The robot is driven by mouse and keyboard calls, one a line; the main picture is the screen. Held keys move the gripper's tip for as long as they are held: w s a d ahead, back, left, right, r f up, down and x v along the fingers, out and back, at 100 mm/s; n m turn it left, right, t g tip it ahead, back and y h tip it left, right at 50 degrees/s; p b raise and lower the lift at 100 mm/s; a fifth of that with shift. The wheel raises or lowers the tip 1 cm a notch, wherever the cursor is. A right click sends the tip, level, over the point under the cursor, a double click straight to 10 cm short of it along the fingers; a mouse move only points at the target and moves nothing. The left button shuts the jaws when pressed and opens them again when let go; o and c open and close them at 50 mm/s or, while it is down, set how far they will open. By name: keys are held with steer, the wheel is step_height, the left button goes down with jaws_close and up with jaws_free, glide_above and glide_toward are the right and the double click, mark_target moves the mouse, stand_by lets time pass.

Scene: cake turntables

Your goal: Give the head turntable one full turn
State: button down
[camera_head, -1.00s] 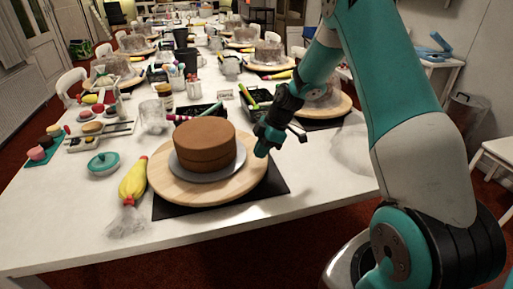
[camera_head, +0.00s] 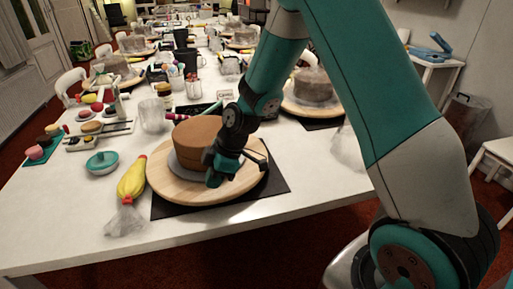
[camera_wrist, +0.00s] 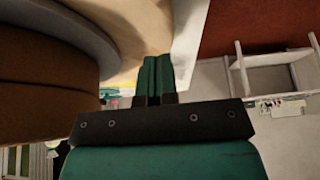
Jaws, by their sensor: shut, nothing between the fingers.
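The head turntable (camera_head: 168,184) is a round wooden disc on a black mat (camera_head: 272,184) at the near end of the white table. A brown cake (camera_head: 195,133) on a grey board sits at its middle. My gripper (camera_head: 214,180) is shut and empty, low at the near right part of the disc, in front of the cake. In the wrist view the shut fingers (camera_wrist: 154,76) point at the pale wooden disc (camera_wrist: 140,25) near its rim, with the cake (camera_wrist: 45,85) to the left. Whether the fingertips touch the wood I cannot tell. My arm hides part of the cake's right side.
A yellow piping bag (camera_head: 131,181) lies close to the disc's left side. A second turntable with a cake (camera_head: 314,88) stands behind at the right. The table's front right area is clear.

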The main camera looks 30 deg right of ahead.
mark_target(249, 177)
steer(key=shift+a+f, duration=0.15)
stand_by(0.3)
steer(key=shift+f+b, duration=1.15)
steer(key=shift+f, duration=0.2)
steer(key=shift+s+d+r, duration=0.1)
steer(key=shift+s+d, duration=0.1)
steer(key=shift+d, duration=1.4)
steer(key=shift+s+d, duration=0.2)
steer(key=shift+d, duration=1.45)
steer(key=d, duration=0.2)
steer(key=w+d, duration=0.1)
steer(key=d, duration=0.3)
steer(key=shift+w, duration=0.25)
